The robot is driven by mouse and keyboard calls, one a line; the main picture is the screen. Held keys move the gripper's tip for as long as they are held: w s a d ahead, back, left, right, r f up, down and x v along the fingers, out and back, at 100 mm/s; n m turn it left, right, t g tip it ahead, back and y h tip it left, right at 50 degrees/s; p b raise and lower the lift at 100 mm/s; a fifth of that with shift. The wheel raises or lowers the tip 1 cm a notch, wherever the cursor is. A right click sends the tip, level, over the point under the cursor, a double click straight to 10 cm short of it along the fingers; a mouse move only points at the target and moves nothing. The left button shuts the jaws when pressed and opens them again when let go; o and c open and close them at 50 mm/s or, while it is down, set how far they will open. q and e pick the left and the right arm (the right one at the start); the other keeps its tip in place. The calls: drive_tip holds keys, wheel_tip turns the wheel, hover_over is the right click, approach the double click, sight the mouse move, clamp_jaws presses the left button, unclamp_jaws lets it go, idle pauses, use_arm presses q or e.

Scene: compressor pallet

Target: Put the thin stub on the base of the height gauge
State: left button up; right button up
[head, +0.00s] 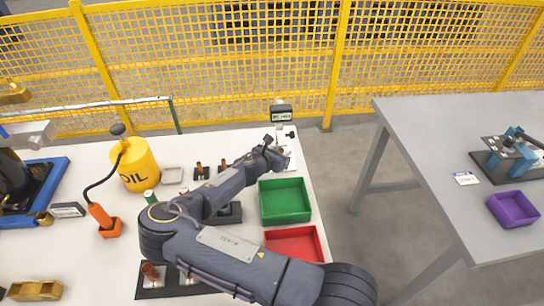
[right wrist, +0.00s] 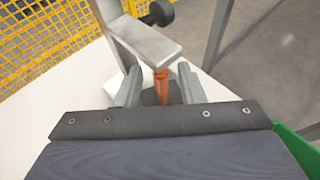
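The height gauge (head: 281,115) stands at the back right corner of the white table, with a small display on top. In the right wrist view its grey arm (right wrist: 145,40) reaches over a copper-coloured stub (right wrist: 161,88). The stub looks upright, its lower end on a dark surface partly hidden by my gripper. My right gripper (right wrist: 160,88) has one finger on each side of the stub, with visible gaps, so it looks open around it. In the head view the right gripper (head: 275,156) is at the gauge's foot and hides the stub. My left gripper is not in view.
A green tray (head: 285,201) and a red tray (head: 294,244) lie at the table's right edge. Copper stubs (head: 198,168) stand in a dark holder left of my arm. A yellow oil can (head: 135,165) stands farther left. A second table (head: 425,130) holds a purple tray (head: 514,209).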

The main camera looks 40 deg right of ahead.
drive_tip(key=v, duration=1.1)
drive_tip(key=shift+b, duration=0.3)
